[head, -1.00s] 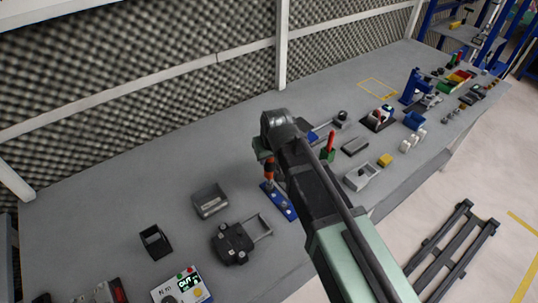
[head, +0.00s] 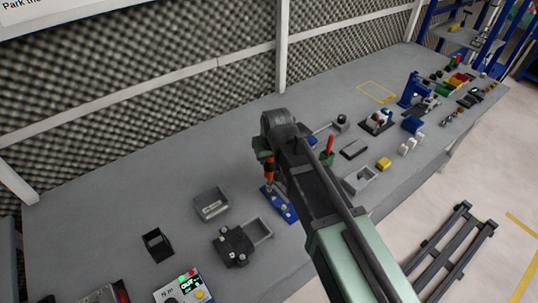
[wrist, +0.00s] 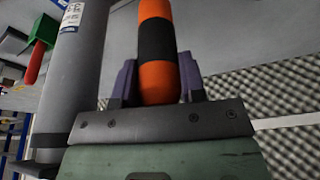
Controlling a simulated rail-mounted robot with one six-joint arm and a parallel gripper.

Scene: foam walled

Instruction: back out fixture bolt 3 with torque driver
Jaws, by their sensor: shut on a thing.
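The torque driver (head: 268,172) has an orange and black handle and a thin metal shaft. It stands roughly upright with its tip at the far left end of the blue fixture plate (head: 284,211). Small light bolt heads show on the plate, but I cannot tell which is bolt 3 or whether the tip is seated on one. My gripper (wrist: 158,82) is shut around the driver's handle (wrist: 157,40), with a purple finger on each side. In the head view my own arm hides most of the gripper and the area right of the plate.
A grey open bin (head: 211,204) stands left of the plate. A dark block with a handle (head: 235,246) and a small black holder (head: 157,243) lie nearer. A control box with a lit display (head: 184,287) is at the front. A green block with a red handle (head: 328,150) stands right.

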